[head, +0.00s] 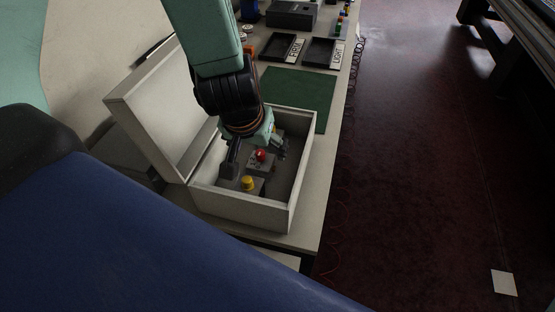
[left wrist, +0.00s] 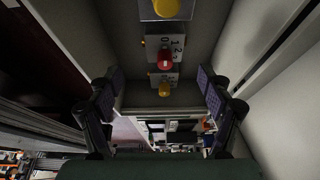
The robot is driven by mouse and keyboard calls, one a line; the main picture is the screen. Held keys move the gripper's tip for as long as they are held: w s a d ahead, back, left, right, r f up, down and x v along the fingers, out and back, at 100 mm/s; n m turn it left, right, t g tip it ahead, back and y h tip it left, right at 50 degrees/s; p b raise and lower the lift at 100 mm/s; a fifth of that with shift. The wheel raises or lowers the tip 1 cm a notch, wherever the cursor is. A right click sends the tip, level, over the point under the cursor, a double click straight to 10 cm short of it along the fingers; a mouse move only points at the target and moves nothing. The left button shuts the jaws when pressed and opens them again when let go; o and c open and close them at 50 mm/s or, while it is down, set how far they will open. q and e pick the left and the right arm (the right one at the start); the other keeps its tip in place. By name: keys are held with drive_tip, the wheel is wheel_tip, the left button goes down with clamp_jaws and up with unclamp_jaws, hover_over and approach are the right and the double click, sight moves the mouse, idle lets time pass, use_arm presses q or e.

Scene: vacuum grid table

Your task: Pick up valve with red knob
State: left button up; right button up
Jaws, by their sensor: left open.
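The valve with the red knob (head: 261,155) sits on a grey block inside an open white box (head: 262,218). It also shows in the left wrist view (left wrist: 164,61), in the middle of a row between two yellow knobs. My left gripper (head: 257,162) is inside the box, open, with its fingers to either side of the red-knob valve in the head view. In the left wrist view my left gripper (left wrist: 160,100) has its fingers wide apart, with nothing held between them. My right gripper is not in view.
A valve with a yellow knob (head: 248,183) stands nearer in the box. Another yellow knob (left wrist: 164,89) is beyond the red one. The box's lid (head: 150,110) stands open at the left. A green mat (head: 305,92) and two black trays (head: 321,51) lie behind the box.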

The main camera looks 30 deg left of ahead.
sight(260, 160)
use_arm(q)
drive_tip(key=shift+a, duration=0.2)
drive_tip(key=shift+a+f, duration=0.1)
drive_tip(key=shift+f, duration=0.05)
drive_tip(key=shift+f+b, duration=0.3)
drive_tip(key=shift+w+d+f+b, duration=0.15)
drive_tip(key=shift+d+f+b, duration=0.25)
drive_tip(key=shift+f, duration=0.3)
drive_tip(key=f, duration=0.1)
drive_tip(key=w+a+f+b, duration=0.1)
drive_tip(key=f, duration=0.1)
drive_tip(key=a+f, duration=0.1)
drive_tip(key=shift+w+f, duration=0.25)
drive_tip(key=shift+f, duration=0.15)
drive_tip(key=shift+d, duration=0.3)
drive_tip(key=shift+w+d+r, duration=0.1)
drive_tip(key=shift+d, duration=0.1)
drive_tip(key=shift+a, duration=0.4)
drive_tip(key=c, duration=0.5)
drive_tip(key=shift+d, duration=0.3)
drive_tip(key=c, duration=0.7)
drive_tip(key=shift+w+a, duration=0.1)
drive_tip(key=shift+a, duration=0.05)
drive_tip(key=shift+c, duration=0.8)
